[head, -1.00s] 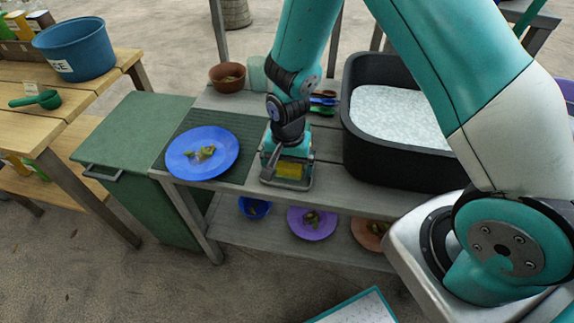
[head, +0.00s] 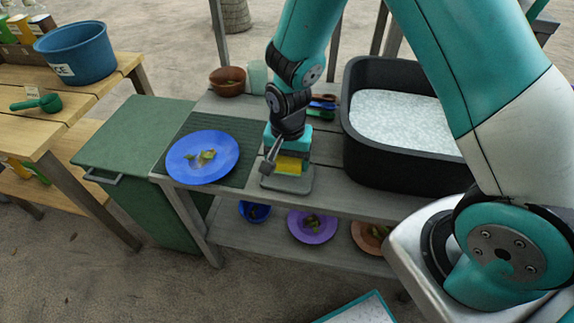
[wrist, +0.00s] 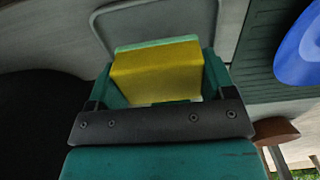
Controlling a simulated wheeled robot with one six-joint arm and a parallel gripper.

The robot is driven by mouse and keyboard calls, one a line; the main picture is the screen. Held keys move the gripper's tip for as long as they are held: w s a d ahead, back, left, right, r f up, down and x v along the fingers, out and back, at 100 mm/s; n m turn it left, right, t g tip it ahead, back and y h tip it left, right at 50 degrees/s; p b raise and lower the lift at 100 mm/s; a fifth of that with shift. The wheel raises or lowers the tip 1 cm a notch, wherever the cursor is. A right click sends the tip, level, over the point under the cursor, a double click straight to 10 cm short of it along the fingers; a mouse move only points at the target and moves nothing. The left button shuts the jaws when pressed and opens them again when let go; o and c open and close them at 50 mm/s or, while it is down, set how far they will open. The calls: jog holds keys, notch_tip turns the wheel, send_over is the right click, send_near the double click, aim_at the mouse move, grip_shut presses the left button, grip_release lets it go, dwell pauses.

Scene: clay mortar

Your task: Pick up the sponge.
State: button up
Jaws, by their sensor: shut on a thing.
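The sponge (head: 289,164) is yellow with a pale green layer. It also shows in the wrist view (wrist: 157,75), between the two fingers. My gripper (head: 284,160) is shut on it, with a finger at each side. The sponge is over a small grey tray (head: 290,183) on the grey wooden counter. In the head view it appears a little above the tray's floor. Part of the sponge is hidden by my gripper.
A blue plate (head: 224,167) with food scraps lies on a dark ribbed mat left of my gripper. A black basin (head: 400,167) with foamy water stands right. A brown bowl (head: 228,87) and pale cup (head: 257,77) stand behind. Plates and a blue bowl sit on the lower shelf.

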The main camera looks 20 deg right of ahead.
notch_tip(320, 180, up, 17)
jog(key=p, duration=0.1)
